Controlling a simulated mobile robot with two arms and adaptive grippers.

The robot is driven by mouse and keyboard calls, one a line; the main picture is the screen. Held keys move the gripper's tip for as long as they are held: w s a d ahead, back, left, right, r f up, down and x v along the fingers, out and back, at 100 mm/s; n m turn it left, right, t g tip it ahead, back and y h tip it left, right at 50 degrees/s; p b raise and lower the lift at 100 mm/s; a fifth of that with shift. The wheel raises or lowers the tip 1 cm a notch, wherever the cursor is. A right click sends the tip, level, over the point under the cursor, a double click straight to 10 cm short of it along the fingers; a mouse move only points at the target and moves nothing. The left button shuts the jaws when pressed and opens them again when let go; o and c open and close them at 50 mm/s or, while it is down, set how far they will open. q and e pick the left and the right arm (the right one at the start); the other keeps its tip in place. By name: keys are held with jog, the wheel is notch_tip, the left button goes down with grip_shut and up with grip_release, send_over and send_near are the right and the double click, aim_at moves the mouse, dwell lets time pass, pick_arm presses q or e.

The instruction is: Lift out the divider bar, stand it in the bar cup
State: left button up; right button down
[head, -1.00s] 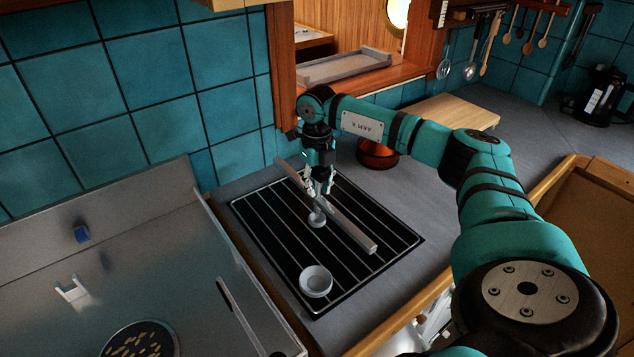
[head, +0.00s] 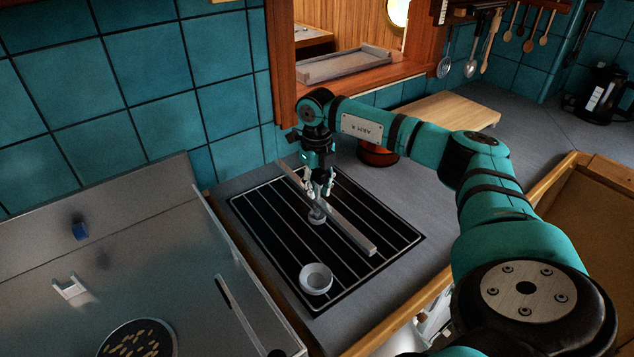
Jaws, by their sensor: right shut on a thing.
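The divider bar (head: 350,228) is a long grey bar lying level, slanting from back left to front right over the black rack at the back of the counter. My right gripper (head: 320,192) points down and is shut on the bar near its middle. I cannot tell whether the bar touches the rack. A small pale round piece (head: 317,215) sits just below the gripper, partly hidden. My left gripper is not in view.
The black slatted rack (head: 270,235) lies on the grey counter. An orange-brown bowl (head: 376,155) and a wooden board (head: 450,111) are behind my arm.

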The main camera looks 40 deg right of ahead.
jog(key=c, duration=1.1)
grip_release()
notch_tip(320, 180, up, 11)
jog(key=shift+r, duration=0.2)
jog(key=shift+r+p, duration=0.3)
jog(key=shift+r, duration=0.3)
notch_tip(320, 180, up, 3)
jog(key=p, duration=0.3)
jog(key=shift+r, duration=0.2)
